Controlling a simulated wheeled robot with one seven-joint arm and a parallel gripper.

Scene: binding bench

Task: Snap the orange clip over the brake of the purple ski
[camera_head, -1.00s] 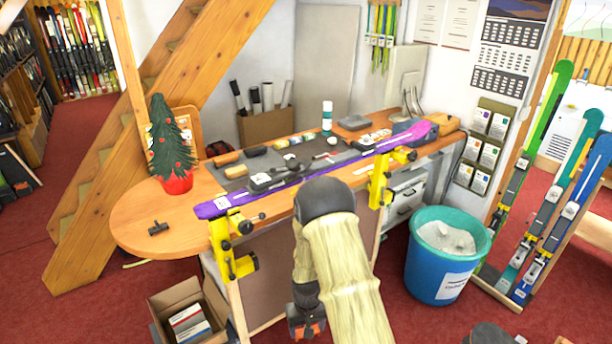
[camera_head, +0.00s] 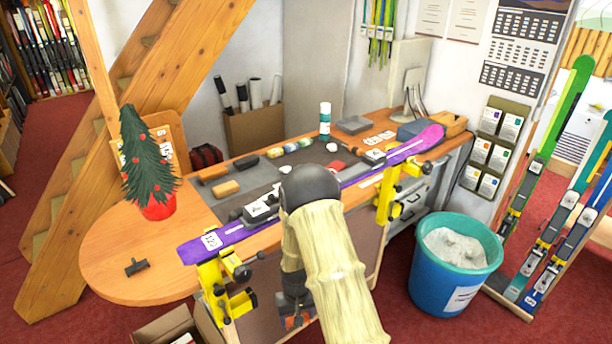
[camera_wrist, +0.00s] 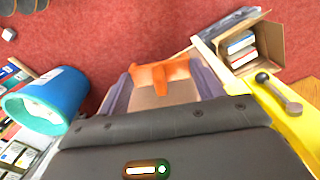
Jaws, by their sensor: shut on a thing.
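The purple ski (camera_head: 232,234) lies along the front edge of the bench, held in two yellow vises. Its black binding (camera_head: 262,207) sits near the middle, partly hidden by my arm. The brake is too small and covered to make out. My gripper (camera_head: 297,318) hangs low in front of the bench, below the ski. In the wrist view my gripper (camera_wrist: 162,84) is shut on the orange clip (camera_wrist: 158,73), which sits between its two greyish fingers over the red floor. The clip is apart from the ski.
The left vise (camera_head: 222,290) and right vise (camera_head: 392,192) jut from the bench front. A blue bin (camera_head: 440,285) stands at the right, an open cardboard box (camera_head: 165,328) at lower left. The bench (camera_head: 110,255) also bears a small tree (camera_head: 148,165) and tools.

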